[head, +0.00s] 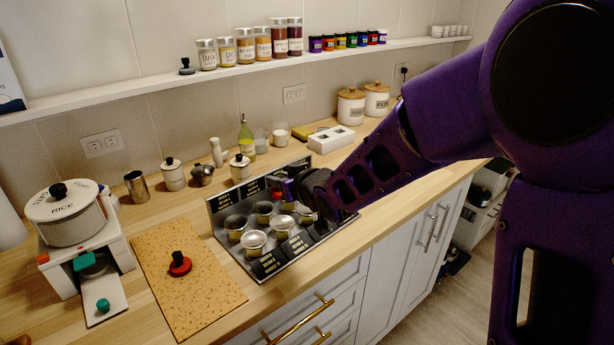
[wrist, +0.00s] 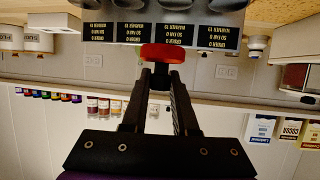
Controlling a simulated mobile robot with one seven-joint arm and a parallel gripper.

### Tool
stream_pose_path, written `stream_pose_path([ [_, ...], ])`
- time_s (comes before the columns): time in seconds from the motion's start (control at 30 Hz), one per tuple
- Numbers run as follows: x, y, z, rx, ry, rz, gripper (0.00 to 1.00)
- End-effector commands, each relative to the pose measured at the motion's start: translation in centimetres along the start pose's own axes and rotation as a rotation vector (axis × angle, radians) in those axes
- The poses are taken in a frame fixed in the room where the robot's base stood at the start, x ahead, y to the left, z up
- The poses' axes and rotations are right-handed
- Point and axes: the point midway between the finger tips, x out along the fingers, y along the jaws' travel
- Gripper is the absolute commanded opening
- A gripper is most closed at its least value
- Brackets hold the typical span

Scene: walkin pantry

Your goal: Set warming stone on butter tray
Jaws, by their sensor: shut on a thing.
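My gripper (wrist: 162,75) is shut on a red round piece (wrist: 162,54), perhaps the warming stone. In the head view my gripper (head: 290,188) is over the back of a grey metal tray (head: 228,208), with the red piece (head: 277,195) at its tip. The tray, perhaps the butter tray, carries several small metal cups (head: 253,241) and black label cards (head: 268,265). Whether the red piece touches the tray I cannot tell. A similar red disc with a black knob (head: 180,264) sits on a cork board (head: 205,300) to the left.
A white stand with a rice pot (head: 67,216) stands at the far left. Jars (head: 173,174), a bottle (head: 246,138) and a white block (head: 331,138) line the back of the counter. A shelf (head: 130,93) with spice jars runs above. The cork board is mostly bare.

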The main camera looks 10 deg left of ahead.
Motion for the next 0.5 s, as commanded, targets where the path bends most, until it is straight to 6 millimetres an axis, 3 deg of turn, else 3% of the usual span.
stream_pose_path([
  [0.27, 0.4, -0.7, 0.6, -0.004, 0.001, -0.01, 0.0],
  [0.5, 1.3, -0.7, 2.7, -0.003, 0.001, -0.009, 0.0],
])
